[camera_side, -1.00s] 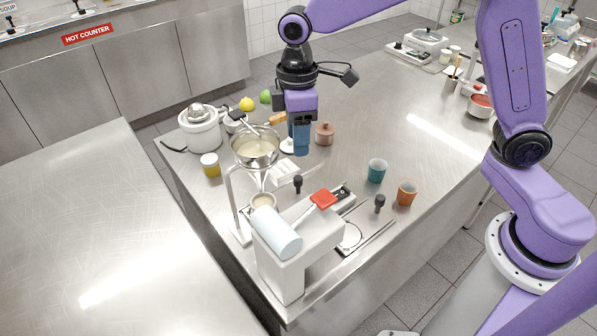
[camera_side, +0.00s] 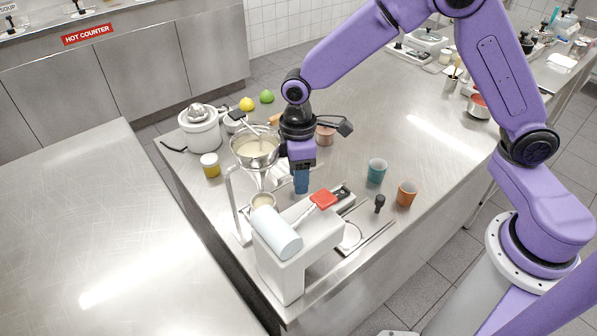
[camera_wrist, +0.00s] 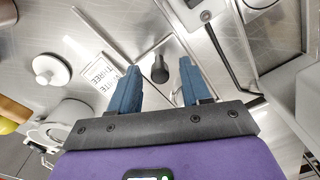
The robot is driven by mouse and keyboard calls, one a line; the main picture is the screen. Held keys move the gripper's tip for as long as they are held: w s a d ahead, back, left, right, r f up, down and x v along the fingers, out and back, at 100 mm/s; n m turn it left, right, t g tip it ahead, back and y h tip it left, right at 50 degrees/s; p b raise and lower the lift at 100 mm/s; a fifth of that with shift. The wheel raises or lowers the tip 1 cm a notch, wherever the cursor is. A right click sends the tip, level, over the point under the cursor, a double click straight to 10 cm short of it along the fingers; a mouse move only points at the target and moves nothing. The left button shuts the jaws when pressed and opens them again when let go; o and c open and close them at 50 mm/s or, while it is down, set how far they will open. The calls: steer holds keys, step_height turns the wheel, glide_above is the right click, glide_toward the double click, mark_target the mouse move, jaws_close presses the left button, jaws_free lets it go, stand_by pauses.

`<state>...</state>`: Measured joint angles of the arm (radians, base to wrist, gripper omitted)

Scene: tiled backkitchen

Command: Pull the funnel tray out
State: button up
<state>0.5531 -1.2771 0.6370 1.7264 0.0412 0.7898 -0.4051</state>
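The steel funnel (camera_side: 256,150) holds pale batter and sits in a stand, with a small cup (camera_side: 262,200) below it. In the wrist view a black knob (camera_wrist: 159,70) stands on thin metal rods (camera_wrist: 150,50); I take it for the tray's handle. The tray itself I cannot make out clearly. My gripper (camera_side: 301,190) points down just right of the funnel stand. Its blue fingers are open, one on each side of the knob in the wrist view (camera_wrist: 160,66). Whether they touch it I cannot tell. In the side view my gripper hides this knob.
A printed card (camera_wrist: 98,75) lies beside the knob.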

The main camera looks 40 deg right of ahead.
jaws_close()
steer(key=d, duration=1)
steer(key=shift+d, duration=0.1)
jaws_free()
steer(key=shift+o, duration=0.3)
step_height(320, 180, up, 18)
steer(key=shift+w+f, duration=0.25)
